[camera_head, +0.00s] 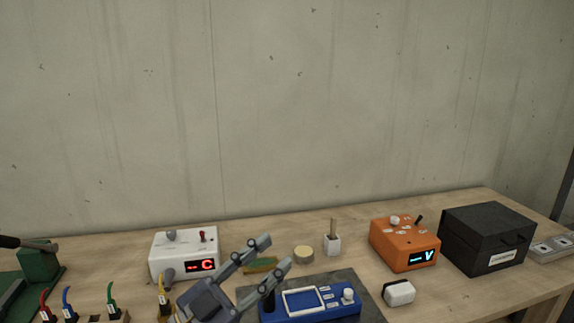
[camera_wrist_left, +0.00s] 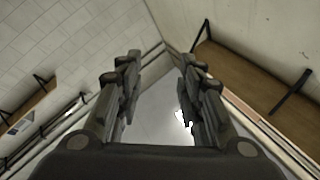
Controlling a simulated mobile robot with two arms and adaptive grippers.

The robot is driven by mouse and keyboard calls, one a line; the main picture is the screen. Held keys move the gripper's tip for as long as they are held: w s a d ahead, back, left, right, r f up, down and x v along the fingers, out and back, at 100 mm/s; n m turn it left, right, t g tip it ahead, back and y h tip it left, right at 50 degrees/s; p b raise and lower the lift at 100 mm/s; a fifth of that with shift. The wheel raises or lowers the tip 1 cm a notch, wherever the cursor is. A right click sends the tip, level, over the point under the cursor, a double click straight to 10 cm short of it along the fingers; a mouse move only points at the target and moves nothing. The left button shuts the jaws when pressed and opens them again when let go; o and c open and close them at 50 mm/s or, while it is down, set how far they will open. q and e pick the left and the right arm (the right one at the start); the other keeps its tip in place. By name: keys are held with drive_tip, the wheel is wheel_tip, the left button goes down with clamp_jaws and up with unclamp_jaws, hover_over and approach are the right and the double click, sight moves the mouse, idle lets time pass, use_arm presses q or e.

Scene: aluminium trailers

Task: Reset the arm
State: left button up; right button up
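My left gripper (camera_head: 262,257) shows at the bottom middle of the head view, raised over the workbench (camera_head: 140,247) with its two fingers apart and nothing between them. In the left wrist view its fingers (camera_wrist_left: 157,85) are also spread, with only room background behind them. The gripper appears in front of the blue device (camera_head: 310,305) and to the right of the white box with a red display (camera_head: 183,252). My right gripper is in neither view.
An orange device (camera_head: 404,243) with a blue display and a black box (camera_head: 487,238) stand at the right. A white block (camera_head: 398,293), a small white cup (camera_head: 332,245) and a round tan piece (camera_head: 303,254) sit nearby. Coloured cables (camera_head: 68,304) stand at the lower left. A concrete wall (camera_head: 300,110) is behind.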

use_arm(q)
drive_tip(key=w+a+f+n+t+y, duration=0.3)
drive_tip(key=a+n+t+y, duration=0.4)
drive_tip(key=n+y, duration=0.15)
drive_tip(key=s+a+f+n+g+y, duration=0.3)
drive_tip(key=a+f+n+y, duration=0.15)
drive_tip(key=f, duration=0.45)
drive_tip(key=s+a+f+n+g+y, duration=0.25)
drive_tip(key=a+f+y, duration=0.35)
drive_tip(key=f, duration=0.3)
drive_tip(key=s+f+m+g, duration=0.1)
drive_tip(key=s+f+g, duration=0.6)
drive_tip(key=s, duration=0.5)
drive_tip(key=s+f+g, duration=0.5)
drive_tip(key=s+f, duration=0.4)
drive_tip(key=s, duration=0.2)
wheel_tip(320, 180, down, 24)
drive_tip(key=s+a+f+g, duration=0.2)
drive_tip(key=s+f, duration=1.6)
drive_tip(key=shift+a+h, duration=0.3)
